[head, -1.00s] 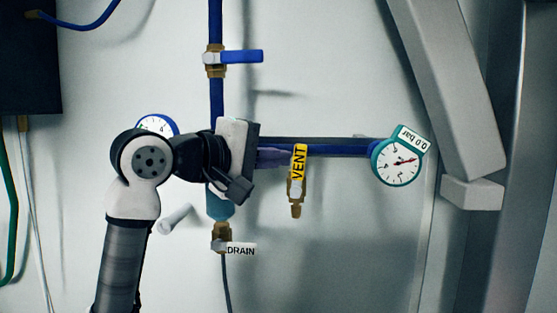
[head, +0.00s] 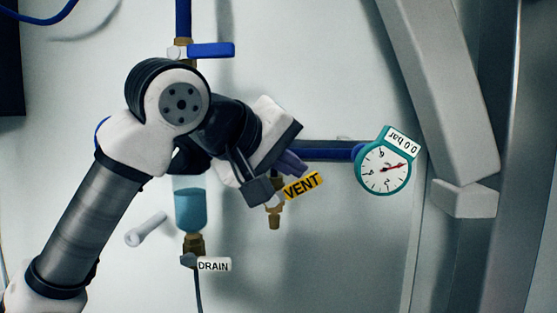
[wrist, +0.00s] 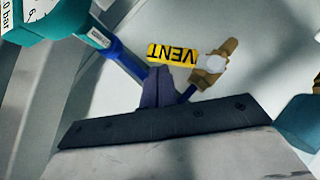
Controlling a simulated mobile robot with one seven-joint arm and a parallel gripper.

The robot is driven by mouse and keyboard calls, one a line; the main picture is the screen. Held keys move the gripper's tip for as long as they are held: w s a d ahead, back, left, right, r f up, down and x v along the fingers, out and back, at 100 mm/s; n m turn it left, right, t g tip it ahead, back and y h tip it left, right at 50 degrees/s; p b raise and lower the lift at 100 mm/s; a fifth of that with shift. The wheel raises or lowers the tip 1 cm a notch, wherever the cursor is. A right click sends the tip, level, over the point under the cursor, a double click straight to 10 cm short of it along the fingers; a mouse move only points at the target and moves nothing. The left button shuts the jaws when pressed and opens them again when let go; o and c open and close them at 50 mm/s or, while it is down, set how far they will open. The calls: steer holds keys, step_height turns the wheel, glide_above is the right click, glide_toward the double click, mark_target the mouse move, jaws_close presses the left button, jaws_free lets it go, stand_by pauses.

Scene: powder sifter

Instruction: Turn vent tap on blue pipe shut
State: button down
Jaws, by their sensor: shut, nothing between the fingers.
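The vent tap has a yellow handle lettered VENT (head: 303,186) on a brass body (head: 274,216), hanging under the horizontal blue pipe (head: 325,151). The handle slants up to the right, between upright and level. My gripper (head: 294,164) is shut and empty, its purple fingers just above the handle in the head view. In the wrist view the fingertips (wrist: 158,76) lie against or very near the long edge of the handle (wrist: 173,53); I cannot tell if they touch. The brass body (wrist: 214,66) shows beside it. My arm hides part of the pipe.
A gauge marked 0.0 bar (head: 384,168) ends the pipe at right. A blue-handled tap (head: 210,50) is above. A bowl with blue liquid (head: 191,208) and the DRAIN tap (head: 213,264) are below.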

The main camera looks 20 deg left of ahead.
mark_target(315, 183)
steer(key=shift+w+d+f, duration=0.2)
steer(key=shift+d+f, duration=0.35)
steer(key=shift+d, duration=0.15)
steer(key=shift+w+d+f+m+g+y+b, duration=0.1)
steer(key=shift+d+f+m+g+y+b, duration=0.2)
steer(key=shift+d+f+m+y, duration=0.15)
steer(key=shift+d+f, duration=0.15)
